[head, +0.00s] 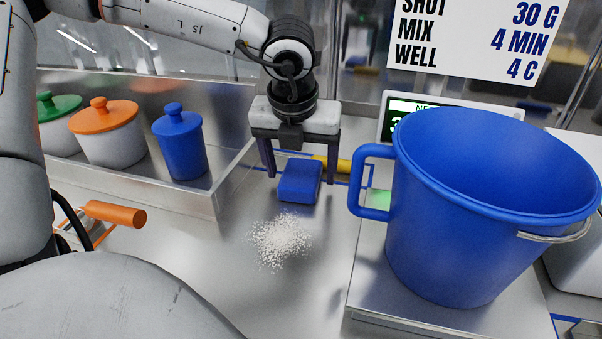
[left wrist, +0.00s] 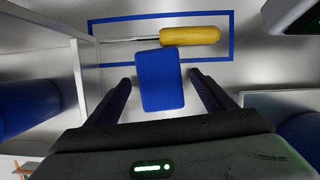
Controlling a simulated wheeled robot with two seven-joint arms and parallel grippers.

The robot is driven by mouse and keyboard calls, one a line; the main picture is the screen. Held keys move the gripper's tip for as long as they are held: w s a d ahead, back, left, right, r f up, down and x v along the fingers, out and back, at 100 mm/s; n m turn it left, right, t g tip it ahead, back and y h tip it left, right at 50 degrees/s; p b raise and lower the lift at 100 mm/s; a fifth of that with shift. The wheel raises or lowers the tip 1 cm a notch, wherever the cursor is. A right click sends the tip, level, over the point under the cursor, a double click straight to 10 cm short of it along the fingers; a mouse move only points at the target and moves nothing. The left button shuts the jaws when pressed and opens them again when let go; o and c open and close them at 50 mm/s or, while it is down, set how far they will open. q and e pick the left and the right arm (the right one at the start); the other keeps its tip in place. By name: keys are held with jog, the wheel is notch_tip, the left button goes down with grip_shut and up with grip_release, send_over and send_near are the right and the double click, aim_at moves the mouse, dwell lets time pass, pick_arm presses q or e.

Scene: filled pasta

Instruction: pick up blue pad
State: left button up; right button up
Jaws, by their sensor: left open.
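The blue pad (head: 300,181) lies on the metal counter in the middle of the head view, a small blue block. It also shows in the left wrist view (left wrist: 160,80), beyond and between the fingers. My left gripper (head: 296,174) points down over the pad with its fingers apart. One finger is at the pad's left and the other at its right, with a gap to each visible in the wrist view. The jaws are open and hold nothing. My right gripper is in neither view.
A yellow-handled tool (left wrist: 190,36) lies just behind the pad, inside a blue outline. White grains (head: 279,241) are spilled in front of it. A large blue bucket (head: 440,210) stands on a scale at right. A metal tray (head: 190,200) with lidded jars is at left.

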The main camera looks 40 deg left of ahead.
aim_at(300, 174)
pick_arm(q)
jog(key=shift+f+b, duration=0.15)
jog(key=shift+b, duration=0.2)
dwell(0.4)
jog(key=c, duration=1.2)
jog(key=shift+o, duration=0.2)
jog(key=shift+r+p, duration=0.2)
jog(key=shift+p, duration=0.1)
jog(key=shift+r+p, duration=0.5)
jog(key=shift+p, duration=0.35)
notch_tip(300, 174, up, 9)
jog(key=shift+r, duration=0.1)
